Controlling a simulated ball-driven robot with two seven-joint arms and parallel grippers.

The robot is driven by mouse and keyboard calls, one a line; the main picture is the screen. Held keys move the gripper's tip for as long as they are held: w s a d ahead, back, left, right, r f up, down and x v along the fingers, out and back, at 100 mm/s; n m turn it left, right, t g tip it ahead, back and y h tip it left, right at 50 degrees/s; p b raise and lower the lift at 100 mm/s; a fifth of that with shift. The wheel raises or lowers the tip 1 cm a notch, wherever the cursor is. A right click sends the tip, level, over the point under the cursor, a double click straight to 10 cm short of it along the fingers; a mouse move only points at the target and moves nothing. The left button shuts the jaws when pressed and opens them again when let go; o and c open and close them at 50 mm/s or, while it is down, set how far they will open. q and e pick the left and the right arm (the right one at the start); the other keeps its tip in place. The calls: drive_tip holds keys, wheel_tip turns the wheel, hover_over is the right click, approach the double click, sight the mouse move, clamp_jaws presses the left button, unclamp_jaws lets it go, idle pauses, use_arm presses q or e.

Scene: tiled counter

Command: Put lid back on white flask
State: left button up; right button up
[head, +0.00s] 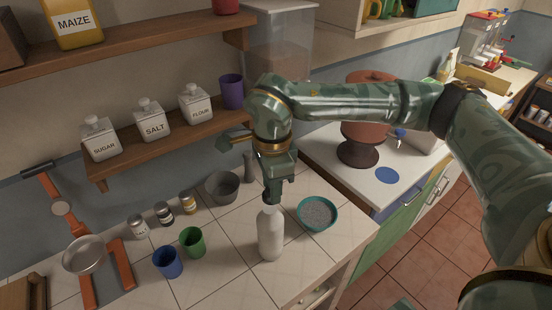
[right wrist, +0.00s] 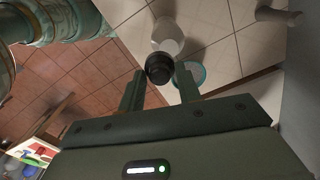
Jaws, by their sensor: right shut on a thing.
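The white flask (head: 270,235) stands upright on the tiled counter, and its top shows in the right wrist view (right wrist: 168,35). My right gripper (head: 274,196) points down just above the flask's neck. In the right wrist view, its two fingers are shut on a round black lid (right wrist: 159,68). The lid is close to the flask's mouth, but I cannot tell whether they touch. The lid is mostly hidden by the fingers in the head view. My left gripper is not in view.
A teal bowl (head: 317,213) stands close to the right of the flask. A green cup (head: 193,241) and a blue cup (head: 168,262) stand to its left. A grey pot (head: 222,186) and small jars (head: 164,213) are behind. A shelf (head: 160,144) with canisters overhangs the back left.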

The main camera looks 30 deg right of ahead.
sight(269, 196)
drive_tip(key=m+p, duration=0.1)
drive_tip(key=m, duration=0.2)
drive_tip(key=r+m+p, duration=0.1)
drive_tip(key=m, duration=0.3)
drive_tip(key=w+m+p, duration=0.1)
drive_tip(key=m, duration=0.3)
drive_tip(key=shift+r, duration=0.25)
drive_tip(key=m+p, duration=0.1)
drive_tip(key=m, duration=0.3)
drive_tip(key=shift+w+d+p, duration=0.1)
drive_tip(key=shift+w+p, duration=0.05)
drive_tip(key=shift+p, duration=0.25)
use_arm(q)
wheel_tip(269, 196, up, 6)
use_arm(e)
drive_tip(key=shift+f+m, duration=0.2)
drive_tip(key=shift+m, duration=1)
wheel_tip(269, 196, down, 5)
drive_tip(key=b, duration=0.3)
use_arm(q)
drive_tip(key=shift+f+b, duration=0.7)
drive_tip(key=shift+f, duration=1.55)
use_arm(e)
drive_tip(key=shift+w+f, duration=0.1)
drive_tip(key=shift+f, duration=0.6)
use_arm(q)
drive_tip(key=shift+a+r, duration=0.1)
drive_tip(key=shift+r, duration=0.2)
